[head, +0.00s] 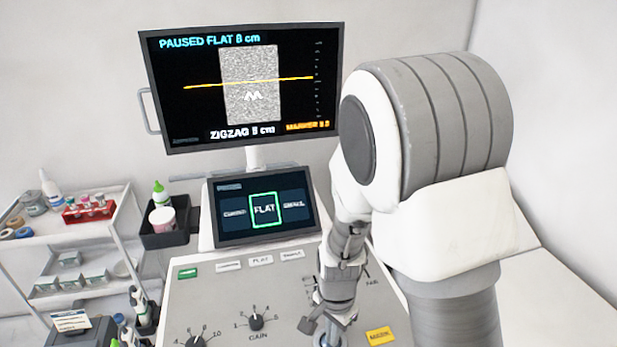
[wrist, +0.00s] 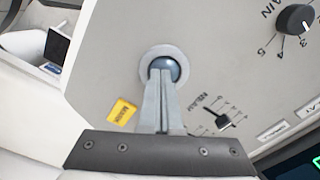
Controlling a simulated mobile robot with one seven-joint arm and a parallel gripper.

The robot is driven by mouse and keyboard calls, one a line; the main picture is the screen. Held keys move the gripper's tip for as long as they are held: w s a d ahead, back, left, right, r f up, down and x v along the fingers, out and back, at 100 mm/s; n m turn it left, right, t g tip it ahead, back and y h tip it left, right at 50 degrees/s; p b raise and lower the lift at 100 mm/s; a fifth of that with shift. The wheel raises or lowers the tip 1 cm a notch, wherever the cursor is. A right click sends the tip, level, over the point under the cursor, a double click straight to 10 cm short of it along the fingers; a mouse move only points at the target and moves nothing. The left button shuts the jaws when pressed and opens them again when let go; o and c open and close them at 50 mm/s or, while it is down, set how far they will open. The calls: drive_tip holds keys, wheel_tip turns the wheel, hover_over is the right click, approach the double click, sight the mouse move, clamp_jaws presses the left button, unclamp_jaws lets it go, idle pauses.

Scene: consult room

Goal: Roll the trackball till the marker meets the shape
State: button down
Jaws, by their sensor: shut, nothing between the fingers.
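The trackball (wrist: 166,66) is a dark blue ball in a pale ring on the grey console. My gripper (wrist: 163,76) is shut and empty, with its fingertips over the ball's lower part in the wrist view; I cannot tell whether they touch it. In the head view the gripper is low in the picture and partly cut off. The monitor (head: 180,110) shows a slightly tilted yellow line (head: 205,86), probably the marker, across a grey speckled panel. A white zigzag shape (head: 253,96) lies below the line, apart from it. The text reads "PAUSED FLAT 8 cm" and "ZIGZAG 5 cm".
A small touchscreen (head: 264,235) has FLAT outlined in green. A gain knob (head: 256,321), a slider (wrist: 222,121) and a yellow marker button (wrist: 122,111) are on the console near the trackball. A supply cart (head: 75,240) stands at the left.

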idle(0.3)
drive_tip(key=shift+r+p, duration=2.3)
drive_tip(key=shift+r, duration=0.25)
drive_tip(key=n+p, duration=0.1)
drive_tip(key=n, duration=0.1)
drive_tip(key=r+n, duration=0.1)
drive_tip(key=n, duration=0.1)
drive_tip(key=n+p, duration=0.1)
drive_tip(key=shift+w+a+r+n+p, duration=0.15)
drive_tip(key=shift+w+r+n+p, duration=0.2)
drive_tip(key=shift+r+n, duration=0.05)
drive_tip(key=f+n+b, duration=0.1)
drive_tip(key=n, duration=0.1)
drive_tip(key=f+n+b, duration=0.1)
drive_tip(key=f+n, duration=0.1)
drive_tip(key=f+n+b, duration=0.1)
drive_tip(key=f+n, duration=0.1)
drive_tip(key=shift+w+a+f, duration=0.1)
drive_tip(key=shift+w+f, duration=0.05)
drive_tip(key=shift+w, duration=0.25)
drive_tip(key=shift+f+b, duration=0.85)
drive_tip(key=shift+b, duration=0.1)
idle(1.4)
